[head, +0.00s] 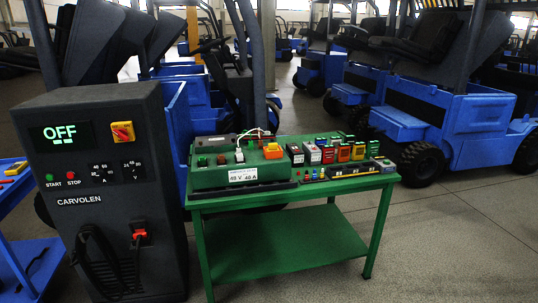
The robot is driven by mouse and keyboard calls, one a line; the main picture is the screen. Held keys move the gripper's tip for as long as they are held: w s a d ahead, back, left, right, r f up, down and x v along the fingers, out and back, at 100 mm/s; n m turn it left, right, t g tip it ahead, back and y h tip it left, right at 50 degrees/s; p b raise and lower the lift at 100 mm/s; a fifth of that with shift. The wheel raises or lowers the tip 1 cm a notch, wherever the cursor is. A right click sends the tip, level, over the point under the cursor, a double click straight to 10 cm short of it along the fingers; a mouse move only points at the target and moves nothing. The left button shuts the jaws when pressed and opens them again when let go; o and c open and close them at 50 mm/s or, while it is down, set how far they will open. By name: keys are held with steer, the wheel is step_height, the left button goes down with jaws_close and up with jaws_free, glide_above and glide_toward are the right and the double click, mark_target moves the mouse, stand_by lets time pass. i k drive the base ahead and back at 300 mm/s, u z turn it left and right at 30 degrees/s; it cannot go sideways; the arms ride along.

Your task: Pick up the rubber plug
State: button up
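I cannot make out with certainty which item is the rubber plug. Several small items, too small to identify, stand near the front edge of the green table (285,245), around a row of small coloured pieces (313,175). A green box (215,178) with a white "48 V 40 A" label sits on the left of the tabletop. It carries several small parts, an orange-red block (273,151) and thin wires. My gripper is not in view.
A dark charger cabinet (95,215) with an "OFF" display stands left of the table, with a red connector (140,234) and black cable. Several coloured blocks (343,152) line the tabletop's right half. Blue forklifts (430,115) stand behind. Floor at right front (460,240) is clear.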

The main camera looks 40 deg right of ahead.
mark_target(271, 146)
steer(key=i, duration=0.85)
steer(key=u, duration=0.15)
steer(key=k, duration=0.9)
steer(key=z, duration=0.15)
steer(key=i, duration=0.7)
